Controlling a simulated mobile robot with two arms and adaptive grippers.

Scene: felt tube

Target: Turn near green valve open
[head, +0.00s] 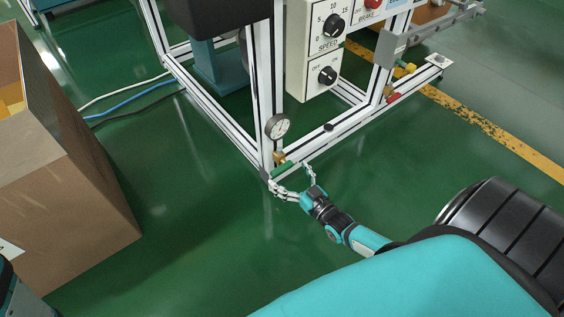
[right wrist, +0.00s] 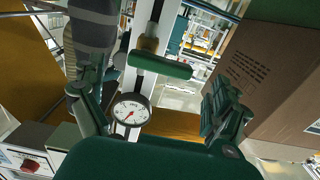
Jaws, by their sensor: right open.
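The near green valve has a green bar handle (head: 282,170) on a brass body, low at the front corner post of the white frame. In the right wrist view the handle (right wrist: 160,66) lies crosswise, slightly tilted, on the post. My right gripper (head: 293,182) is open, with its fingers spread to either side of the handle in the head view. In the right wrist view the open fingers of the gripper (right wrist: 152,92) have the handle between and beyond them; I cannot tell if either touches it. My left gripper is out of view.
A round pressure gauge (head: 277,127) sits just above the valve. A control panel (head: 318,62) with black knobs is behind. A red handle (head: 393,98) and a yellow one (head: 408,67) are farther right. A large cardboard box (head: 70,170) stands left. Green floor between is clear.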

